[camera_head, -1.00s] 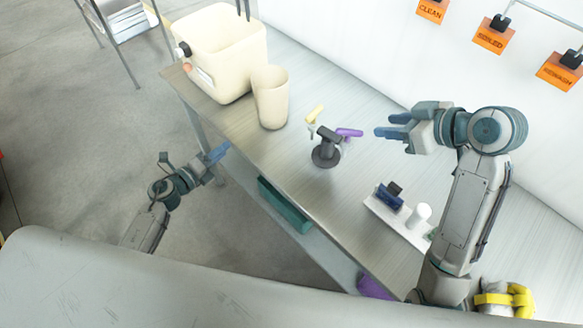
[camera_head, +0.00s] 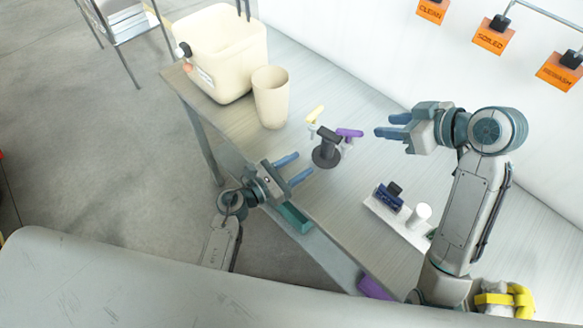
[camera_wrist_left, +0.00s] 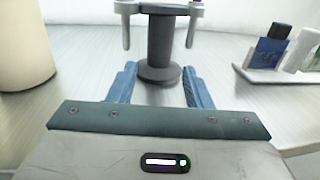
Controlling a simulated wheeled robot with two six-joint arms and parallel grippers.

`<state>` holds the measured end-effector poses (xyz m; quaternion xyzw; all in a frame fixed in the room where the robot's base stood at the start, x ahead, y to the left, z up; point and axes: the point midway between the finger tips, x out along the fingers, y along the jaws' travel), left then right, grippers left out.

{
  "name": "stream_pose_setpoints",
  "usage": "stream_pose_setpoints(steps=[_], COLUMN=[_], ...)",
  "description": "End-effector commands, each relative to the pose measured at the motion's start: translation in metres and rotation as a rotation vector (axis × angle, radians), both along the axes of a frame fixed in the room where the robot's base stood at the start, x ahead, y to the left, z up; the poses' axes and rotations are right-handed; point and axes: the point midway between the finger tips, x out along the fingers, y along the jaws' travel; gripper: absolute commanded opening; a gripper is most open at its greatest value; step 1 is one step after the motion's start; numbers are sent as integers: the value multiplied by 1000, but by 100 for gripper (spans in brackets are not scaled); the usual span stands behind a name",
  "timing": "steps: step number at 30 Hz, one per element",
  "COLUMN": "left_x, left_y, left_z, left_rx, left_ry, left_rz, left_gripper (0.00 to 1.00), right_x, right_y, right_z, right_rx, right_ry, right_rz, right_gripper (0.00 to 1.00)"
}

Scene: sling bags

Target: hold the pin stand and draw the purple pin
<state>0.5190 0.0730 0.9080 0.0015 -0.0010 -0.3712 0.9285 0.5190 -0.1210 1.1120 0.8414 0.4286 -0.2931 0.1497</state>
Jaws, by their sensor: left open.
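The black pin stand (camera_head: 326,155) stands upright on the table, with a round base and a crossbar on top. The purple pin (camera_head: 350,133) sits at its right side and a pale yellow pin (camera_head: 315,114) at its left. My left gripper (camera_head: 298,167) is open at the table's front edge, its fingers pointing at the stand.
A beige cup (camera_head: 270,97) and a cream tub (camera_head: 218,50) stand at the back left. A white tray (camera_head: 398,225) with a dark blue item and a white cylinder lies at the front right.

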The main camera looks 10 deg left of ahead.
Motion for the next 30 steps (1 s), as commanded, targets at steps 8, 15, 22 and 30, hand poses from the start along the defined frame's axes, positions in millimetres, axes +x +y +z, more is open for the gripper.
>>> stream_pose_setpoints(steps=[8, 15, 22, 30], left_x=[38, 61, 68, 68], left_y=[-36, -58, -65, -64], left_z=[1, 1, 0, 0], left_rx=[-5, -3, -2, -2], left_ry=[1, 1, 2, 2], left_rz=[0, 1, 1, 1], left_gripper=[45, 45, 45, 34], right_x=[0, 0, 0, 0], right_y=[0, 0, 0, 0], right_z=[0, 0, 0, 0], right_rx=[0, 0, 0, 0], right_ry=[0, 0, 0, 0], right_rz=[0, 0, 0, 0], right_gripper=[36, 36, 36, 36])
